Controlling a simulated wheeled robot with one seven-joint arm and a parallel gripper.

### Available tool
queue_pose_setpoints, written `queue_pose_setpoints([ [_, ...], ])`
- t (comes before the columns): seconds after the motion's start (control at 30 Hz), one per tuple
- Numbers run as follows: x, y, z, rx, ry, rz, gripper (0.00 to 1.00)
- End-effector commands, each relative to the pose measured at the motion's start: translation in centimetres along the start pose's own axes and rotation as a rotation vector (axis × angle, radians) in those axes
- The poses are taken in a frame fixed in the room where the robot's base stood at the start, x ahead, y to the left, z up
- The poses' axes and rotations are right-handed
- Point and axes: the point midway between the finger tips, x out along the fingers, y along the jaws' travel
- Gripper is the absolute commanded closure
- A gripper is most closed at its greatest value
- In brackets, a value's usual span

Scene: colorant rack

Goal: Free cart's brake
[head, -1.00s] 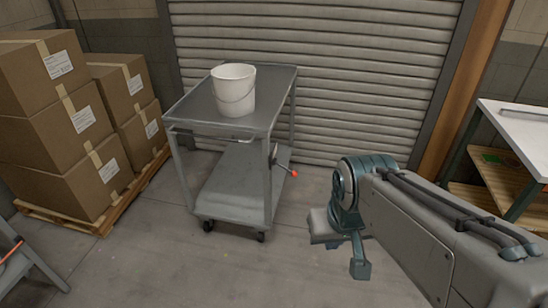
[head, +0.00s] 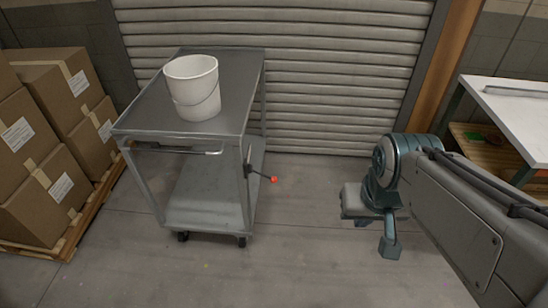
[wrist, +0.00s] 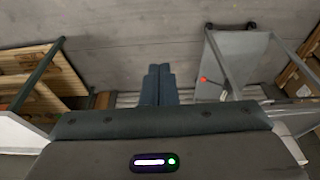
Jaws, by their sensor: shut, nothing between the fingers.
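The grey two-shelf cart (head: 145,116) stands in front of the roller shutter, left of centre in the head view. A dark brake lever with a red tip (head: 273,180) sticks out from its right side, pointing right and slightly down. In the wrist view the red tip (wrist: 203,79) shows beside the cart (wrist: 236,62), right of my fingers. My gripper (head: 389,246) is shut and empty, pointing down to the right of the cart. Its fingers (wrist: 158,84) lie together in the wrist view, clear of the lever.
A white bucket (head: 194,88) stands on the cart's top shelf. Cardboard boxes (head: 62,187) on a pallet stand at the left. A white-topped workbench (head: 515,115) is at the right. Bare floor lies between the cart and my gripper.

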Motion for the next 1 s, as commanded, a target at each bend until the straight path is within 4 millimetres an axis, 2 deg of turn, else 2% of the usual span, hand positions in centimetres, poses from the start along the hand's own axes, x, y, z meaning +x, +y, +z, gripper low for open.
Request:
queue_pose_setpoints([
  [0.2,0.2,0.0,0.0,-0.004,-0.005,0.003,1.0],
  [0.37,2.6,0.6,-0.7,-0.048,-0.054,0.052,1.0],
  [0.53,7.6,1.5,-3.0,-0.165,-0.153,0.19,1.0],
  [0.73,14.2,1.9,-7.1,-0.326,-0.235,0.41,1.0],
  [0.87,18.6,1.2,-10.2,-0.436,-0.252,0.567,1.0],
  [1.0,23.5,-0.4,-13.7,-0.559,-0.237,0.747,1.0],
])
